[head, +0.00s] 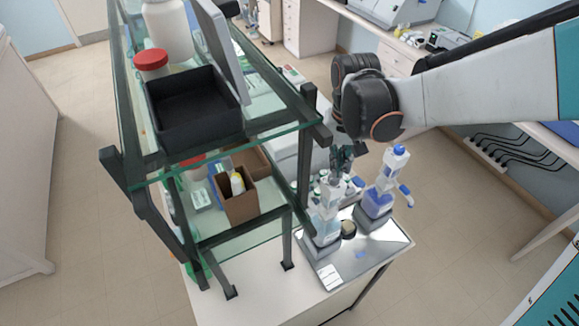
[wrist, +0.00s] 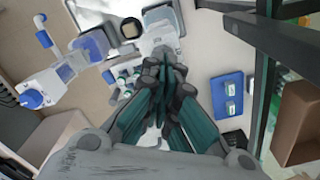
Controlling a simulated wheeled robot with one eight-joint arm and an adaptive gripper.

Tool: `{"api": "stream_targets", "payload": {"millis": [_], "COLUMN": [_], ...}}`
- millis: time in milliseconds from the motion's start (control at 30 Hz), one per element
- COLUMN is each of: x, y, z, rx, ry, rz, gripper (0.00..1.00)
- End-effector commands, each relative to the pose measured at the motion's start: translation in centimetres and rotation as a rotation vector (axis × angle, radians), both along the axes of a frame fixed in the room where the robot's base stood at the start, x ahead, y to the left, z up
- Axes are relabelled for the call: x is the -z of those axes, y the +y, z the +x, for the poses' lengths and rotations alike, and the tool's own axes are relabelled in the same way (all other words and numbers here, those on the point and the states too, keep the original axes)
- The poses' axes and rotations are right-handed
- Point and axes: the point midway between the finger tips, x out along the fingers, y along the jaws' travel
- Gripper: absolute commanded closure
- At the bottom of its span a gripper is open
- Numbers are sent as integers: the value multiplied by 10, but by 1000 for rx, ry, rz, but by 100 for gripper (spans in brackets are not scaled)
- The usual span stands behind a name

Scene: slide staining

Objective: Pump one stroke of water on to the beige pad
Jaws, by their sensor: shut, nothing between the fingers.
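A clear pump bottle with pale liquid (head: 327,228) stands upright on a grey tray (head: 372,262). A second pump bottle with blue liquid and a blue cap (head: 377,199) stands to its right; it is at the left in the wrist view (wrist: 62,72). The small round beige pad (head: 348,227) lies between the two bottles and also shows in the wrist view (wrist: 131,28). My gripper (head: 341,168) is shut and empty, just above the top of the clear bottle. In the wrist view its fingertips (wrist: 165,70) partly hide that bottle. I cannot tell whether they touch it.
A glass shelf rack with dark posts (head: 303,170) stands close left of my gripper. It bears a black bin (head: 190,140) and a brown box (head: 238,205). A blue rack with small bottles (wrist: 230,95) is at right in the wrist view. The white counter's front (head: 270,295) is clear.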

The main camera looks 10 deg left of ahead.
Motion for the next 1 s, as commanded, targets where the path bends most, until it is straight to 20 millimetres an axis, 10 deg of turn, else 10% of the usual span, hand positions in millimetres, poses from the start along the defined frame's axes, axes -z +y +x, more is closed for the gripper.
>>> {"api": "stream_targets", "payload": {"millis": [500,1000], "x": [-48,-49], "y": [4,4], "z": [-8,-8], "rx": [-13,-13], "ry": [0,0], "rz": [0,0], "gripper": [100,100]}}
